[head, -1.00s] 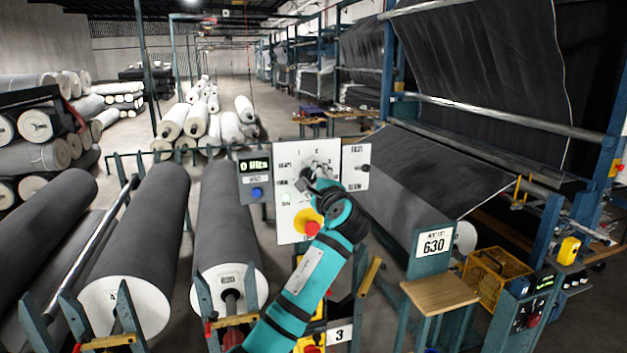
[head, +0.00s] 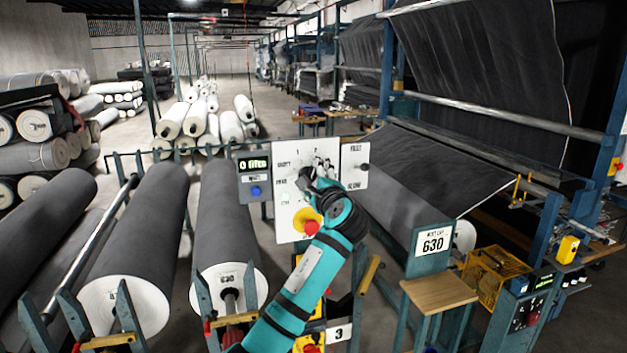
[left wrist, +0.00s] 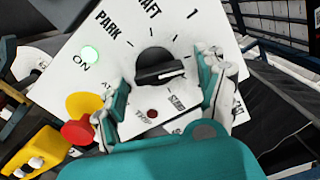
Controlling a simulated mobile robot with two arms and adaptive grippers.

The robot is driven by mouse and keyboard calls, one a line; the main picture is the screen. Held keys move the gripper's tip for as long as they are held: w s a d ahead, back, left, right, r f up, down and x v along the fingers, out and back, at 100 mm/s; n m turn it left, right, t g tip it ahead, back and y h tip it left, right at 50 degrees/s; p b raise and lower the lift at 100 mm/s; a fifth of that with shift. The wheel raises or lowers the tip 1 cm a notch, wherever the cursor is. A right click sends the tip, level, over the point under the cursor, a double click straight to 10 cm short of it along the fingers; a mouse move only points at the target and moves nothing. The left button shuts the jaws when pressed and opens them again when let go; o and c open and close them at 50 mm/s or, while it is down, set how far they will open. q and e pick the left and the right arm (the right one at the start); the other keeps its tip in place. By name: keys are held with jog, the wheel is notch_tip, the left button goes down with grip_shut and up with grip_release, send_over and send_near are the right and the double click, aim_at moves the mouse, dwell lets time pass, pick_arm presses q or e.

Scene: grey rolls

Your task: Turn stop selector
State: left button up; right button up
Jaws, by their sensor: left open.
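The stop selector is a black rotary knob (left wrist: 158,66) on a white panel (left wrist: 62,62), seen in the left wrist view. Its pale pointer line faces right in that view. Printed labels such as PARK and 1 ring it. My left gripper (left wrist: 163,88) is open, with one finger on each side of the knob; I cannot tell whether they touch it. In the head view the left gripper (head: 318,174) is in front of the panel (head: 286,165) and hides most of the knob. My right gripper is not in view.
A red button on a yellow base (head: 310,227) and a lit green lamp (left wrist: 90,53) sit close to the hand. A display box (head: 253,178) adjoins the panel's left.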

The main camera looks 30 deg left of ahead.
pick_arm(q)
jog(key=v, duration=1.2)
jog(key=shift+w, duration=0.1)
